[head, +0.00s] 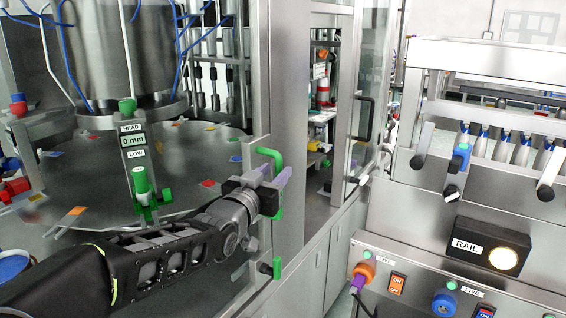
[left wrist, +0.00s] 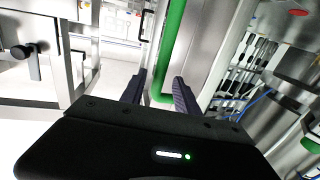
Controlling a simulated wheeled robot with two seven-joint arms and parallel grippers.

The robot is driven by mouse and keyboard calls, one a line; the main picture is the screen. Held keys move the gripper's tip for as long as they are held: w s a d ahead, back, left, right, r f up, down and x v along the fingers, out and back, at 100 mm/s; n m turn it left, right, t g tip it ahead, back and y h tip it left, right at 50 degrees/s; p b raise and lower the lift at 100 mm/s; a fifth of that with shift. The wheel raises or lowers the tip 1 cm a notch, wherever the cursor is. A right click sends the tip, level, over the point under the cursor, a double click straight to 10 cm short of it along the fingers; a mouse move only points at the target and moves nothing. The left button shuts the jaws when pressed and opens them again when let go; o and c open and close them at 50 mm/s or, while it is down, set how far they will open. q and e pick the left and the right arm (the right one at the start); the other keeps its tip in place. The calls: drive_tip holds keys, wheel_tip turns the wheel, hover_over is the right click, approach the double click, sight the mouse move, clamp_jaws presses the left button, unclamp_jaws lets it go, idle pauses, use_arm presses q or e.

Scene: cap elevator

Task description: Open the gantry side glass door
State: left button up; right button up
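The green door handle (head: 276,157) is a rounded vertical grip on a metal door edge, right of the gantry machine. My left gripper (head: 274,174) is at this handle, with its two fingers spread. In the left wrist view the green handle (left wrist: 172,55) runs between the two dark fingers (left wrist: 160,82). A gap shows beside the handle, so I see no firm grip. The gripper covers the handle's middle in the head view. The clear glass pane is hard to make out, and its door edge looks in line with the metal frame. My right gripper is not in view.
A steel post (head: 285,120) stands just right of the handle. Beyond it is another glass door with a black handle (head: 365,118). A machine with a RAIL box (head: 487,247) fills the right. A round metal table (head: 190,160) lies to the left.

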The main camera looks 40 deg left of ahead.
use_arm(q)
drive_tip(key=p+x, duration=0.1)
drive_tip(key=x, duration=0.4)
drive_tip(key=shift+w, duration=0.2)
drive_tip(key=shift+c, duration=0.5)
clamp_jaws()
idle(0.7)
